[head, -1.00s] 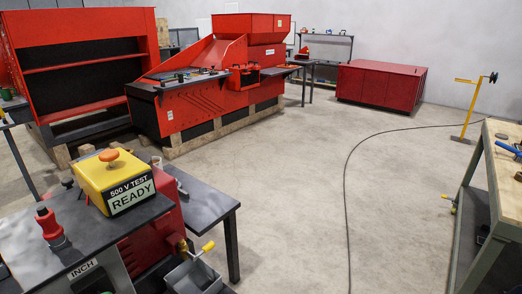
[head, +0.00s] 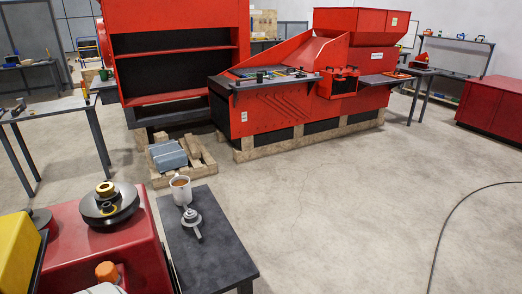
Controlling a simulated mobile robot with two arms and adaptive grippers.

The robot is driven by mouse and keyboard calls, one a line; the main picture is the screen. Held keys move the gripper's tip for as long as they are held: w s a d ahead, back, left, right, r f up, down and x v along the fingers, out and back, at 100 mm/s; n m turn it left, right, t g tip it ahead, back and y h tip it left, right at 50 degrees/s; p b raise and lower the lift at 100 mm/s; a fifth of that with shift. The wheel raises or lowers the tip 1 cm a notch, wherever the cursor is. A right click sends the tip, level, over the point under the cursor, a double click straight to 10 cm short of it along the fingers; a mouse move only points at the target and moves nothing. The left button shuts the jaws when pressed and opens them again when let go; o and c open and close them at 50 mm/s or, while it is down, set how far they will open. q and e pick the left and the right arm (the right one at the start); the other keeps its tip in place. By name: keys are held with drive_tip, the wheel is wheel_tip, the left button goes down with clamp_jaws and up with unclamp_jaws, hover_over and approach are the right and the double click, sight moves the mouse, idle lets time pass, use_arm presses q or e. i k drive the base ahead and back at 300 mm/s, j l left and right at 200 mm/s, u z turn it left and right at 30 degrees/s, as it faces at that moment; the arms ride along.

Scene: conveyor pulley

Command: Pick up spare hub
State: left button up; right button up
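No part is plainly marked as the spare hub, and I cannot tell which one it is. A black round disc with a brass-coloured centre (head: 108,203) sits on top of a red housing (head: 105,245) at the lower left. A small grey flanged metal part with a stem (head: 192,221) lies on the dark side table (head: 220,255), just right of the red housing. Neither of my grippers shows in the head view.
A pallet with grey blocks (head: 168,155) lies beyond. The large red machine (head: 300,80) fills the back. Open floor (head: 350,215) lies to the right, with a black cable (head: 450,225).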

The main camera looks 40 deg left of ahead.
sight(194, 223)
drive_tip(key=i+u, duration=0.25)
drive_tip(key=i, duration=0.15)
drive_tip(key=i+l+u, duration=0.2)
drive_tip(key=i, duration=0.25)
drive_tip(key=i+u, duration=0.25)
drive_tip(key=i, duration=0.15)
drive_tip(key=i+l+u, duration=0.2)
drive_tip(key=i+l, duration=0.1)
drive_tip(key=i, duration=0.1)
